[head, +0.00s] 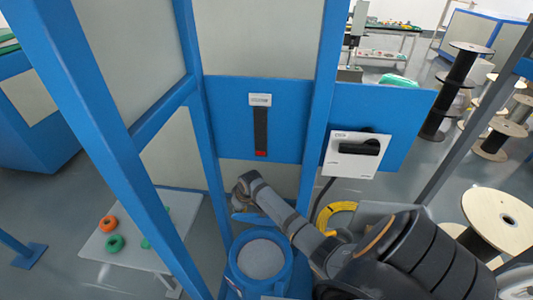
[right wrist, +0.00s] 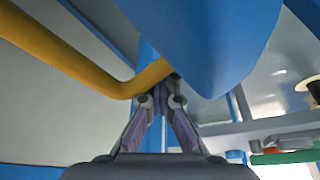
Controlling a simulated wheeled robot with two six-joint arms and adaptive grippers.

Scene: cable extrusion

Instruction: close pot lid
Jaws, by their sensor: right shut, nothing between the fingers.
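The blue pot (head: 234,270) stands at the bottom middle of the head view, with a round grey area inside its blue rim. A blue part, apparently the lid (head: 252,217), shows behind the pot, partly covered by my right arm. In the right wrist view a large curved blue surface, likely the lid (right wrist: 215,45), hangs above the fingers, beside a bent yellow bar (right wrist: 70,62). My right gripper (right wrist: 160,93) is shut and empty, its tips close to the bar's end. Whether they touch is unclear. My left gripper is not in view.
Blue frame posts (head: 322,95) stand behind and left of the pot. A switch box (head: 355,155) is on the panel to the right. A low table (head: 185,215) with green and orange rings is at left. Cable spools (head: 500,218) stand at right.

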